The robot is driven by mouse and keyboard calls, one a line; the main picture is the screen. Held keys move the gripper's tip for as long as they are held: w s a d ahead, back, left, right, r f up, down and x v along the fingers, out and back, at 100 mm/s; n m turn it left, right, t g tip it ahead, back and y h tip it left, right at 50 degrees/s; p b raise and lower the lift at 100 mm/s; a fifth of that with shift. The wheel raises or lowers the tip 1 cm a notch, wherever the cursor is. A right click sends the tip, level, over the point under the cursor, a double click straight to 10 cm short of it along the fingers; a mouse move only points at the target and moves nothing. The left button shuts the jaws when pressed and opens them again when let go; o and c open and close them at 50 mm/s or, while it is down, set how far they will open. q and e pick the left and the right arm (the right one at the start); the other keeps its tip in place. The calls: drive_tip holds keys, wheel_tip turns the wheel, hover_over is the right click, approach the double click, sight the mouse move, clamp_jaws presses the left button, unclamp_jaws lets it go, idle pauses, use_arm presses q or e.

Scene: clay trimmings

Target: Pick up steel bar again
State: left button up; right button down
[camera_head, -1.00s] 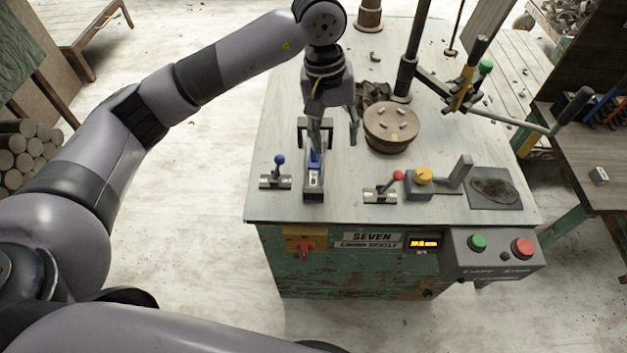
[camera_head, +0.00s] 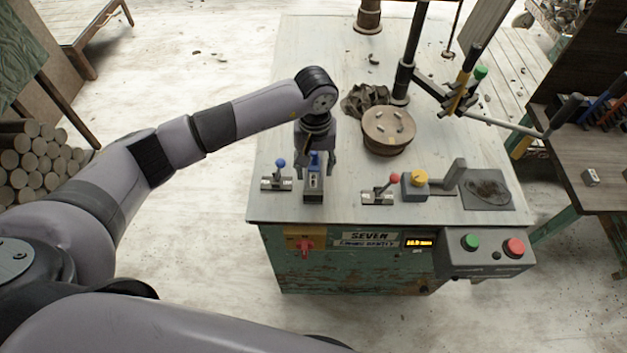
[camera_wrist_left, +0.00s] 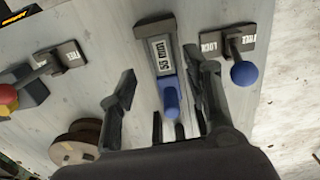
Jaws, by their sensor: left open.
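My left gripper (camera_head: 315,164) is open, pointing down at the far end of a narrow grey block (camera_head: 313,190) with a blue part (camera_head: 315,159) on top. In the left wrist view the open fingers (camera_wrist_left: 161,72) show on either side of the labelled grey block (camera_wrist_left: 158,47) and its blue cylindrical end (camera_wrist_left: 171,100). Nothing shows held between them. I cannot tell for certain which piece is the steel bar; the gripper hides part of the block's far end. My right gripper is not in view.
A blue-knobbed lever (camera_head: 277,176) stands close left of the block. A red-knobbed lever (camera_head: 382,190) and a yellow knob (camera_head: 419,178) stand to its right. A round turntable (camera_head: 388,130) and a tall post lie behind. A small grey block (camera_head: 591,177) rests on the right-hand table.

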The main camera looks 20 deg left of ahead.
sight(314, 180)
use_arm(q)
drive_tip(key=f+p, duration=0.1)
drive_tip(key=f, duration=0.2)
drive_tip(key=shift+s+a+f+p, duration=0.1)
drive_tip(key=shift+s+f+p, duration=0.1)
drive_tip(key=shift+f+p, duration=0.15)
drive_tip(key=shift+f, duration=0.55)
drive_tip(key=shift+c, duration=0.5)
clamp_jaws()
drive_tip(key=shift+w+r, duration=0.1)
